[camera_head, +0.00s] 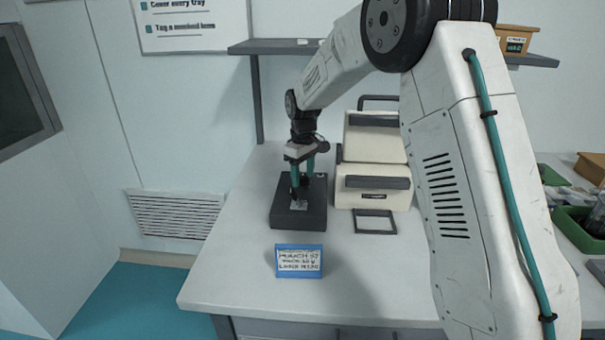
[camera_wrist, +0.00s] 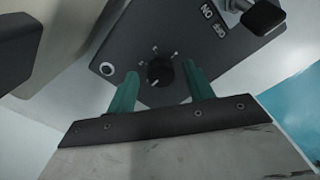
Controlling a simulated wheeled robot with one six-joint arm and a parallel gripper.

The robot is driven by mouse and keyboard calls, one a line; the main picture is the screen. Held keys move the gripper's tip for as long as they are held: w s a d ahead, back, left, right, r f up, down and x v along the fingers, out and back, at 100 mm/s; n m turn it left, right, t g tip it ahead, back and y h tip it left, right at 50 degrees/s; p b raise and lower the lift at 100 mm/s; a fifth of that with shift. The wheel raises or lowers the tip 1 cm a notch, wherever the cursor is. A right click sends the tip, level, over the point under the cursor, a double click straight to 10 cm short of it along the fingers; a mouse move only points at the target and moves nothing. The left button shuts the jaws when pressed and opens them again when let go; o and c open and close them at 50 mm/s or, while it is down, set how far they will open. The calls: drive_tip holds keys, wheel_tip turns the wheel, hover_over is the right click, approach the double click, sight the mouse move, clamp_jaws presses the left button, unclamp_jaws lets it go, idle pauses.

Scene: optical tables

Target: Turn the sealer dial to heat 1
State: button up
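The dark sealer box (camera_head: 283,219) stands on the white table. In the wrist view its dark panel (camera_wrist: 195,38) fills the upper middle. The round black dial (camera_wrist: 160,73) sits on that panel with small pale marks around it, too small to read; I cannot tell which mark it points at. My gripper (camera_head: 301,184) points down over the box. In the wrist view my gripper (camera_wrist: 161,72) is open, one teal finger left of the dial and one right, with gaps visible. I cannot tell whether the fingertips reach down beside it. Arm parts hide some of the box.
A black knob (camera_wrist: 263,17) and an ON/OFF label (camera_wrist: 213,20) are on the panel's far side. A cream machine (camera_head: 372,186) stands close to the right of the box. A blue-framed card (camera_head: 299,261) stands in front. The table's front left (camera_head: 230,285) is clear.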

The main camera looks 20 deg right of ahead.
sight(303, 177)
wheel_tip(303, 177, up, 8)
drive_tip(key=shift+f, duration=0.1)
idle(0.5)
drive_tip(key=shift+m, duration=0.3)
drive_tip(key=shift+m+g, duration=0.6)
drive_tip(key=shift+m, duration=0.1)
drive_tip(key=s, duration=0.1)
drive_tip(key=s+f, duration=0.1)
drive_tip(key=s, duration=0.1)
drive_tip(key=s+f, duration=0.1)
drive_tip(key=shift+s+d, duration=0.1)
drive_tip(key=shift+s, duration=0.15)
drive_tip(key=s+d+r+m+t, duration=0.1)
drive_tip(key=s+r, duration=0.1)
drive_tip(key=s, duration=1.1)
drive_tip(key=s+r+m, duration=0.2)
drive_tip(key=s+r, duration=0.1)
drive_tip(key=s, duration=1.1)
drive_tip(key=s+d+r+m+t, duration=0.1)
drive_tip(key=s+r+m, duration=0.1)
drive_tip(key=s, duration=1.1)
drive_tip(key=shift+s+d+r+t, duration=0.2)
drive_tip(key=shift+d+r+t, duration=0.1)
drive_tip(key=shift+r, duration=0.45)
drive_tip(key=shift+c, duration=0.3)
